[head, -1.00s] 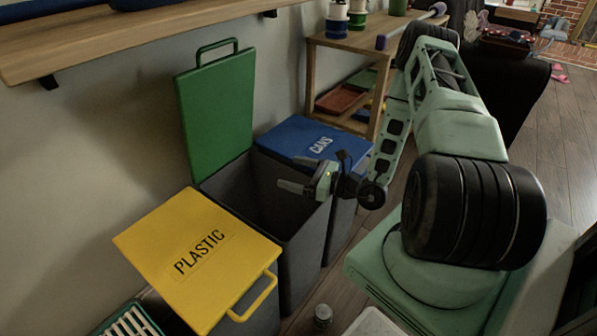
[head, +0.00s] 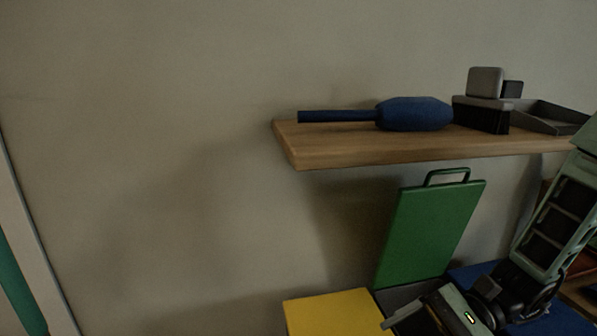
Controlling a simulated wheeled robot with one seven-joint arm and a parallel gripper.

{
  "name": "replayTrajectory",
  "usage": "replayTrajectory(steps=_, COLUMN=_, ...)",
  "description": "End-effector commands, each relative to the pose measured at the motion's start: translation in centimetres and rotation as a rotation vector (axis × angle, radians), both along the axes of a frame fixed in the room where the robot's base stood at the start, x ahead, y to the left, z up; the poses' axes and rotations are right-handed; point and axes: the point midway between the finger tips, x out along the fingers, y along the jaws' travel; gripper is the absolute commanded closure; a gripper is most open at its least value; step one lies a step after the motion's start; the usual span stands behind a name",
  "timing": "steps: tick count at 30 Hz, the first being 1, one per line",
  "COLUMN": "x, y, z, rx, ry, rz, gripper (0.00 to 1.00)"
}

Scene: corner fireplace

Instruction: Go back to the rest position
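My gripper (head: 396,322) shows at the bottom of the head view, at the end of my green arm, pointing left. It is in front of the open green-lidded bin, near the yellow lid. One pale finger shows, and the lower part of the gripper is cut off by the picture edge. I cannot tell whether the fingers are apart, and I see no object in them.
A green bin lid (head: 432,232) stands upright against the wall. A yellow lid (head: 335,314) lies left of it and a blue lid (head: 478,272) right. Above, a wooden shelf (head: 340,152) holds a blue duster (head: 412,113) and a dustpan (head: 548,116).

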Motion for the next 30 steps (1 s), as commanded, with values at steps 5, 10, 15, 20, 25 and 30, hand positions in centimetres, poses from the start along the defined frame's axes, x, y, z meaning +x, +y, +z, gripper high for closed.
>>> replayTrajectory(steps=5, x=-6.3, y=2.4, z=1.7, rx=-0.238, ry=-0.256, rz=0.476, gripper=0.16)
replayTrajectory(steps=10, x=-9.4, y=2.6, z=2.7, rx=-0.429, ry=-0.559, rz=0.842, gripper=0.16)
replayTrajectory(steps=15, x=-10.3, y=2.8, z=4.1, rx=-0.543, ry=-0.836, rz=1.075, gripper=0.16)
replayTrajectory(steps=20, x=-10.6, y=3.5, z=5.6, rx=-0.606, ry=-1.069, rz=1.227, gripper=0.16)
replayTrajectory(steps=25, x=-10.5, y=4.0, z=8.7, rx=-0.634, ry=-1.207, rz=1.3, gripper=0.16)
replayTrajectory(steps=30, x=-10.5, y=4.0, z=11.9, rx=-0.634, ry=-1.202, rz=1.297, gripper=0.16)
